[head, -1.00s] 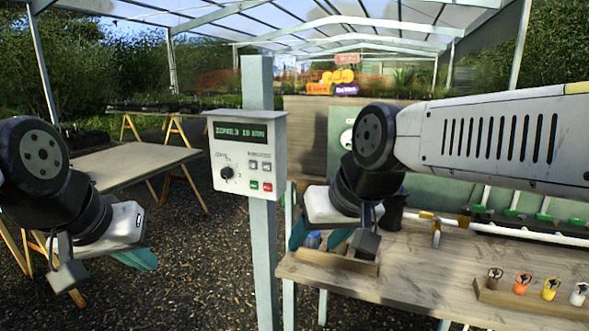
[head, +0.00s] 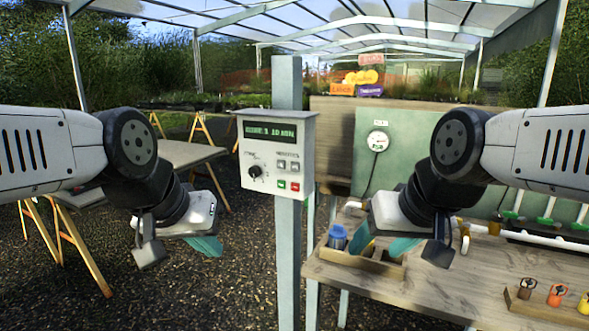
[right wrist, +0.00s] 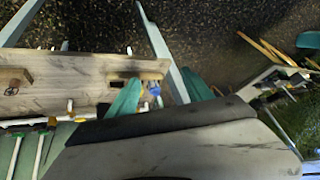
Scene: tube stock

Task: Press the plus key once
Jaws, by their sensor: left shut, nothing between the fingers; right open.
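A pale control box (head: 275,155) is fixed to a grey-blue post (head: 288,240) in the middle of the head view. It has a green display (head: 270,132), a black knob (head: 255,171), two grey keys (head: 287,164), a green key (head: 281,184) and a red key (head: 295,187). The key markings are too small to read, so I cannot tell which is the plus key. My left gripper (head: 208,246) is shut and empty, below and left of the box. My right gripper (head: 384,246) is open and empty, right of the post; its teal fingers show apart in the right wrist view (right wrist: 160,92).
A wooden bench (head: 400,290) stands at right, with a small wooden tray (head: 378,265) holding a blue item (head: 337,237) near my right gripper. Coloured items stand in a rack at its front right. Another table (head: 180,153) stands at left. Gravel lies between.

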